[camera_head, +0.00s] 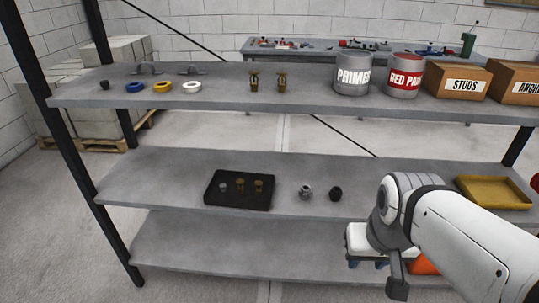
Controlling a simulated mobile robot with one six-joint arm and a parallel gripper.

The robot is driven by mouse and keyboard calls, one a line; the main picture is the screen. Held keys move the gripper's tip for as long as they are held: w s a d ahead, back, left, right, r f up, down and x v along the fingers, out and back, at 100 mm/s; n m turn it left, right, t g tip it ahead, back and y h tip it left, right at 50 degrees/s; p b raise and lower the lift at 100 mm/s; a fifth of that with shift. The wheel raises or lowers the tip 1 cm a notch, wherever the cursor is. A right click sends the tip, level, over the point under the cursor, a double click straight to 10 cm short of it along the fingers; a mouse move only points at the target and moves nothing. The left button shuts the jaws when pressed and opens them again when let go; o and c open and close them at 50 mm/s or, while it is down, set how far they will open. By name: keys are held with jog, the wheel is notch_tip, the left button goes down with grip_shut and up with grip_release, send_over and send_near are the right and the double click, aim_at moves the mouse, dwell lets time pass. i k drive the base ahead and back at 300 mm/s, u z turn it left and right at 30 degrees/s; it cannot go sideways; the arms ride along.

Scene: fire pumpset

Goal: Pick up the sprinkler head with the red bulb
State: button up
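Two small brass sprinkler heads stand upright on the top shelf, a left one (254,80) and a right one (281,81). Two more brass-coloured pieces, a left one (240,184) and a right one (258,186), stand in a black tray (238,203) on the middle shelf. They look like sprinkler heads too. All are too small for me to tell which has a red bulb. My gripper (367,264) hangs low at the right, below the middle shelf's front edge, away from all of them. Its dark fingers appear apart with nothing between them; my arm partly hides it.
A grey fitting (223,186) shares the tray; two fittings (306,192) (336,194) stand right of it. Tape rolls (163,87), paint cans (353,74) and boxes (458,80) occupy the top shelf. A yellow tray (494,193) lies right. Black posts (62,140) frame the shelving.

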aim_at(258, 183)
jog(key=k, duration=0.55)
jog(key=u, duration=0.3)
jog(key=i, duration=1.4)
jog(key=u, duration=0.85)
